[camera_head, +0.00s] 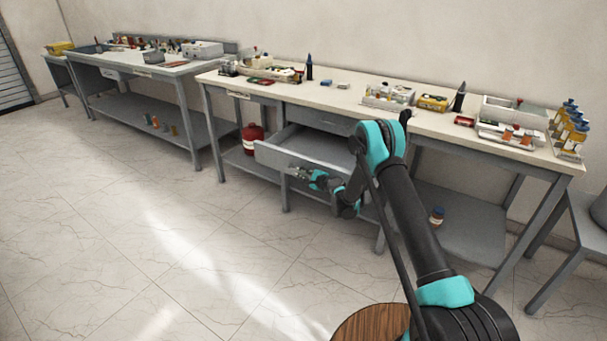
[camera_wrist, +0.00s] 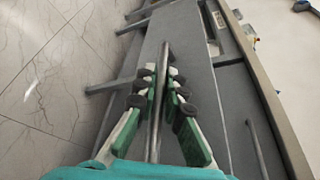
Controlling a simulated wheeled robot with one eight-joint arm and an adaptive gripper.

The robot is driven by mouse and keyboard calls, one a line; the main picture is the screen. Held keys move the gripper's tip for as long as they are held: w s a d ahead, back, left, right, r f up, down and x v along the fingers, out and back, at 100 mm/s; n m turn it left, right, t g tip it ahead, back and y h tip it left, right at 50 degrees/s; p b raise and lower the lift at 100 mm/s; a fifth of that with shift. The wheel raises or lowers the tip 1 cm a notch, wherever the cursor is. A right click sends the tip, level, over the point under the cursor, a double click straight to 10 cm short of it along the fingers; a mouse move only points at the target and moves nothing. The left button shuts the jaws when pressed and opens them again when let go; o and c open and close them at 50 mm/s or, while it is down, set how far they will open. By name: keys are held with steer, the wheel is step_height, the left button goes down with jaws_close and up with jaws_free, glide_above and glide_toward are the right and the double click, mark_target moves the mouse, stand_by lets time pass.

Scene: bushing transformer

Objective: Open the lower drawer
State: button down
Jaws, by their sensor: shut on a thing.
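The lower drawer (camera_head: 275,156) is a grey drawer under the middle workbench. It stands pulled out, with its open inside showing in the head view. My gripper (camera_head: 297,171) is at the drawer's front face. In the wrist view my gripper (camera_wrist: 163,88) has its green and black fingers on both sides of a thin bar, which looks like the drawer handle (camera_wrist: 165,52), and is shut on it. The grey drawer front (camera_wrist: 190,62) lies beside the fingers. Part of the handle is hidden by the fingers.
The upper drawer (camera_head: 320,118) above looks shut. The workbench top (camera_head: 345,100) carries trays, bottles and tools. The tiled floor (camera_head: 150,215) before the bench is clear.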

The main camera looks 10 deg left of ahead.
steer(key=shift+d, duration=0.15)
steer(key=c, duration=1.9)
jaws_free()
steer(key=v, duration=1.2)
